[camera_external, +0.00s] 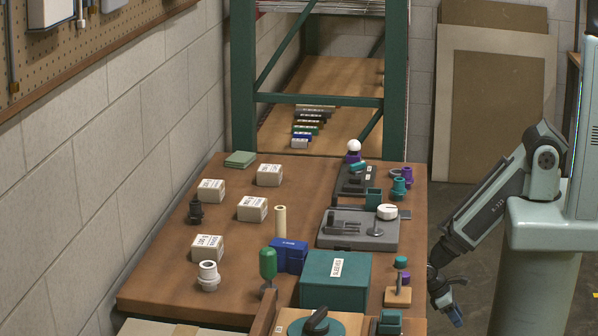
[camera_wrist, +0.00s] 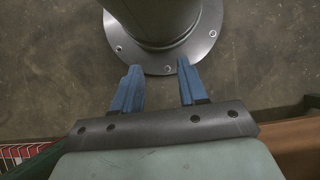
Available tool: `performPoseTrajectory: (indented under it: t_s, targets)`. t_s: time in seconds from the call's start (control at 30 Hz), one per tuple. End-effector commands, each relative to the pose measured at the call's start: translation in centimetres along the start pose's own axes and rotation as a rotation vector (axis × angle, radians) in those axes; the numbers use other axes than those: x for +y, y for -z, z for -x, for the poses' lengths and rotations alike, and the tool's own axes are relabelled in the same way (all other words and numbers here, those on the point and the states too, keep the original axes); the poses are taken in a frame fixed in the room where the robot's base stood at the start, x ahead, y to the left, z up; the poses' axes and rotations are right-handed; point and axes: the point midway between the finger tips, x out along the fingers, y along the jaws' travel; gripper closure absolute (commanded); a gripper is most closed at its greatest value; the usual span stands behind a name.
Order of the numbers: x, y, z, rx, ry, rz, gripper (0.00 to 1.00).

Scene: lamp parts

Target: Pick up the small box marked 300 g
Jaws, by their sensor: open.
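Several small white boxes with printed labels stand on the left half of the brown table: a back one (camera_external: 269,175), a left one (camera_external: 211,190), a middle one (camera_external: 252,209) and a front one (camera_external: 208,248). Their labels are too small to read surely, so I cannot tell which is marked 300 g. My gripper (camera_external: 457,301) hangs beyond the table's right edge, well away from the boxes. In the wrist view my gripper (camera_wrist: 158,66) shows two blue fingers spread apart with nothing between them. No box shows in the wrist view.
A black part (camera_external: 195,210), a white fitting (camera_external: 208,276) and a cream cylinder (camera_external: 280,221) stand near the boxes. A blue block (camera_external: 289,256), a green box (camera_external: 335,280) and a grey fixture (camera_external: 358,230) lie between my gripper and them. A wall borders the left.

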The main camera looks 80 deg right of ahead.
Motion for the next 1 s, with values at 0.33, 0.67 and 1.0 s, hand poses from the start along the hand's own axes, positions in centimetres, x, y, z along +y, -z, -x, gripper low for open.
performPoseTrajectory:
  t_s: [0.33,0.67,1.0]
  targets:
    - [0.0,0.0,0.0,0.0,0.0,0.0,0.57]
    - [0.0,0.0,0.0,0.0,0.0,0.0,0.36]
    - [0.0,0.0,0.0,0.0,0.0,0.0,0.04]
